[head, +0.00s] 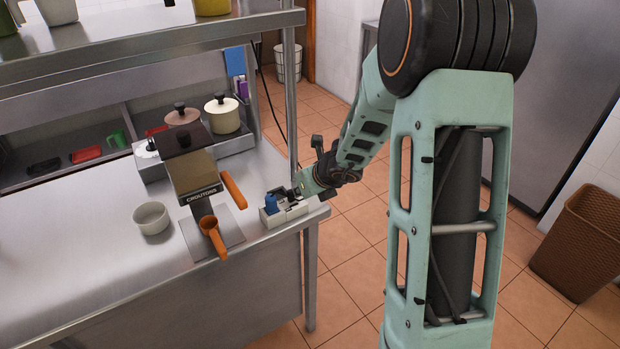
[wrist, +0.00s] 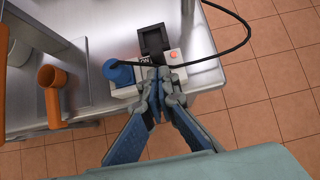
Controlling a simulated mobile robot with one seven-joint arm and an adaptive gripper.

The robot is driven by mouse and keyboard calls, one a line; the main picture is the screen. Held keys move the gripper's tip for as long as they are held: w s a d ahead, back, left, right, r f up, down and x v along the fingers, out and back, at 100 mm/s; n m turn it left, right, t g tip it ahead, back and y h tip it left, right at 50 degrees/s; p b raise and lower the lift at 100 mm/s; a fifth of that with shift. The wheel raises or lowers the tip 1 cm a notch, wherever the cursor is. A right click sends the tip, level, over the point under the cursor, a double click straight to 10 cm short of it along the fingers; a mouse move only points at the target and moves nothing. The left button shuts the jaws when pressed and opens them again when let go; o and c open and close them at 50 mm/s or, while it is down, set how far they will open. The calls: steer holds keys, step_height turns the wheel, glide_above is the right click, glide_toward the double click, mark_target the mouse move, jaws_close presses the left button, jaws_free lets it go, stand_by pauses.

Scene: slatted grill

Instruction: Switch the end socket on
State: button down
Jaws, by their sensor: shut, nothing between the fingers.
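The power strip (head: 285,210) is a small pale block at the right end of the steel counter, close to its edge. A blue plug (head: 271,203) sits in its left part. In the wrist view the strip (wrist: 127,91) shows the round blue plug (wrist: 119,72) at left, a black piece (wrist: 152,40) behind, and a small orange-red button (wrist: 173,55) at right. My gripper (wrist: 157,75) is shut and empty, its fingertips over the front middle of the strip. Whether they touch it I cannot tell. The fingers hide part of the strip. In the head view my gripper (head: 296,192) is at the strip.
A crouton dispenser (head: 193,172) with orange handles stands left of the strip. A white bowl (head: 151,218) and two lidded pots (head: 222,113) are farther left and back. Open tiled floor lies to the right.

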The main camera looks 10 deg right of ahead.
steer(key=w+r+p+v, duration=0.1)
steer(key=p+v, duration=0.2)
steer(key=v, duration=0.7)
steer(key=shift+a+r, duration=0.15)
steer(key=shift+r, duration=0.1)
steer(key=shift+s, duration=0.1)
